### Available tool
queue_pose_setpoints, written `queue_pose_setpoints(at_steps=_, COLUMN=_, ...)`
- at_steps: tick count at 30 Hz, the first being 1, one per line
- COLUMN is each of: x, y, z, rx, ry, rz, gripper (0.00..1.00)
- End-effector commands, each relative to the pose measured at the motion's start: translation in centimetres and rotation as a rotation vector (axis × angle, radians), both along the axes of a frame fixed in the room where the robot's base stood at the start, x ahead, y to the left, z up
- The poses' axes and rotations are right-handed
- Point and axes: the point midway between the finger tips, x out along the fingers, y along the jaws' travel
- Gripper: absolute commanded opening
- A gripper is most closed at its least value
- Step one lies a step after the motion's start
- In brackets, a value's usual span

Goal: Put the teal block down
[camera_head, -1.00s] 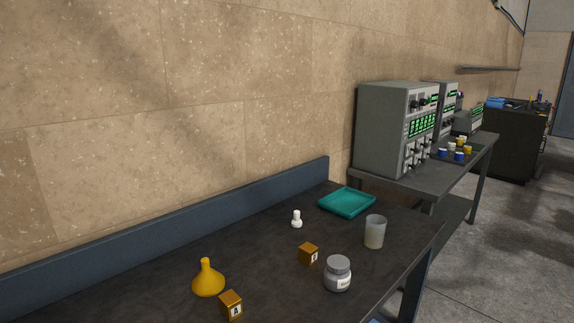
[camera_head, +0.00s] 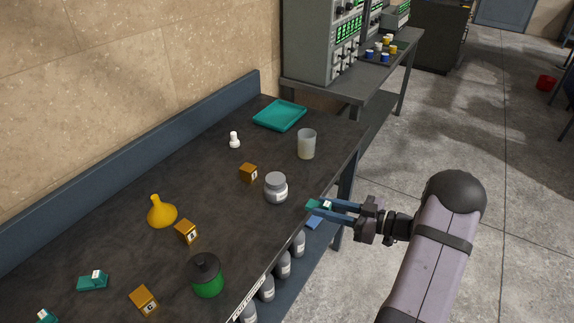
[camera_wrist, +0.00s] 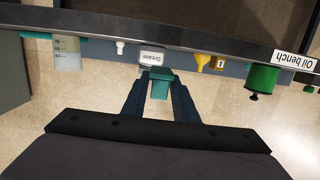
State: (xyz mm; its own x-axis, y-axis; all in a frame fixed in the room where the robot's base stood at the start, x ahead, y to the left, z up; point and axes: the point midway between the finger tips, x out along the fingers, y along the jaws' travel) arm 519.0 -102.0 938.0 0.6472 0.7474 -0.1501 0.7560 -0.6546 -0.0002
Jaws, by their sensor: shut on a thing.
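My gripper (camera_head: 322,206) is shut on a teal block (camera_head: 313,204) with a white label. It holds the block at the fingertips, near the bench's front right edge. Whether the block is over the top or just off the edge is hard to tell. In the wrist view the teal block (camera_wrist: 160,86) sits between my two dark fingers (camera_wrist: 160,94), with the bench edge (camera_wrist: 190,38) beyond it. Two other teal blocks lie on the dark bench (camera_head: 125,250): one labelled block (camera_head: 92,281) and one cut off at the bottom left (camera_head: 43,317).
A grey jar (camera_head: 276,188) stands closest to the block. A beaker (camera_head: 306,145), teal tray (camera_head: 280,116), white piece (camera_head: 234,140), yellow funnel (camera_head: 161,212), green can (camera_head: 207,277) and orange cubes (camera_head: 248,173) are spread over the bench. Bare bench lies between them.

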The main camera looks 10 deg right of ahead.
Motion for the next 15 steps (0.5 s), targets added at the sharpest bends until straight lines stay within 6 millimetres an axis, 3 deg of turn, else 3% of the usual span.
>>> queue_pose_setpoints(at_steps=8, x=9.5, y=0.2, z=0.4, rx=-0.002, ry=-0.009, rz=-0.121, gripper=0.00)
queue_pose_setpoints(at_steps=15, x=16.3, y=2.5, z=3.0, rx=0.000, ry=-0.010, rz=-0.223, gripper=0.00)
